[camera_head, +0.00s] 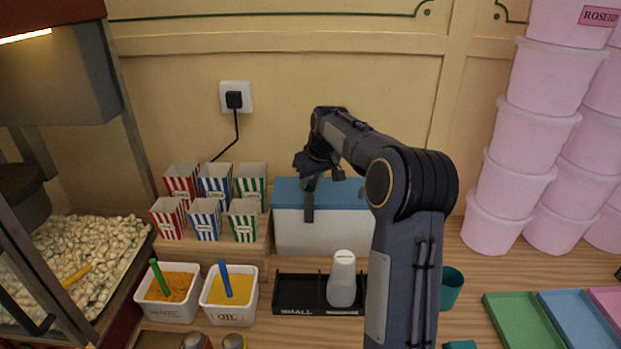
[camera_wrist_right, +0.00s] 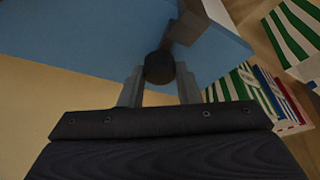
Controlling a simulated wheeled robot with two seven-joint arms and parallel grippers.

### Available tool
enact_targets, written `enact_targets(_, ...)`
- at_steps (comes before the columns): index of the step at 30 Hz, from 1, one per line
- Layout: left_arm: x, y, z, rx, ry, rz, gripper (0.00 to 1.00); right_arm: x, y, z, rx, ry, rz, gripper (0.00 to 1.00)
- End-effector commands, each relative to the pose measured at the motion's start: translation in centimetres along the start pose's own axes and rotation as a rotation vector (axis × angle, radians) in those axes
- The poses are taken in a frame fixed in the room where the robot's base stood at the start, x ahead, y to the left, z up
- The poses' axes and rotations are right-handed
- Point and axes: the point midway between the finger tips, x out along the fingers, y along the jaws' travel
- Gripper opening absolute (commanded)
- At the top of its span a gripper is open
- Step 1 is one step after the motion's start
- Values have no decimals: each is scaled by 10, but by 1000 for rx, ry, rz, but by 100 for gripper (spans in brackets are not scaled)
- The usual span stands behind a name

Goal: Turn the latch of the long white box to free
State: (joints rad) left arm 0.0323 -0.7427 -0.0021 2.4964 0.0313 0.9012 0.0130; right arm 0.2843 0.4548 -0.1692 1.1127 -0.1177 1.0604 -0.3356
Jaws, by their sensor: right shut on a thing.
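The long white box (camera_head: 340,232) with a blue lid (camera_head: 350,196) stands against the back wall, partly behind my right arm. A dark grey latch strap (camera_head: 309,205) hangs over its front edge. My right gripper (camera_head: 311,180) is above the lid at the latch. In the right wrist view the blue lid (camera_wrist_right: 90,35) fills the top. There my right gripper's fingers (camera_wrist_right: 160,88) are shut on a round dark knob (camera_wrist_right: 159,67), which seems part of the latch. The latch's exact turn is hard to tell. My left gripper is not in view.
Striped cartons (camera_head: 207,202) stand on a wooden step left of the box. A black tray (camera_head: 300,293) with a white bottle (camera_head: 342,279) lies in front. Two tubs (camera_head: 230,295) hold yellow and orange contents. Pink buckets (camera_head: 520,135) are stacked at right.

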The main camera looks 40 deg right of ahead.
Motion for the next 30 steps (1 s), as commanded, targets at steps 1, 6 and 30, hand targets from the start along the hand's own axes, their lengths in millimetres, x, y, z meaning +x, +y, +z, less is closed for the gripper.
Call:
enact_targets(1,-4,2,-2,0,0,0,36,-2,2,-1,-33,2,-15,7)
enact_targets(6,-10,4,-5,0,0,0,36,-2,3,-1,-179,1,-75,7)
enact_targets(30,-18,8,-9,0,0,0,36,2,6,-3,-883,2,-366,7)
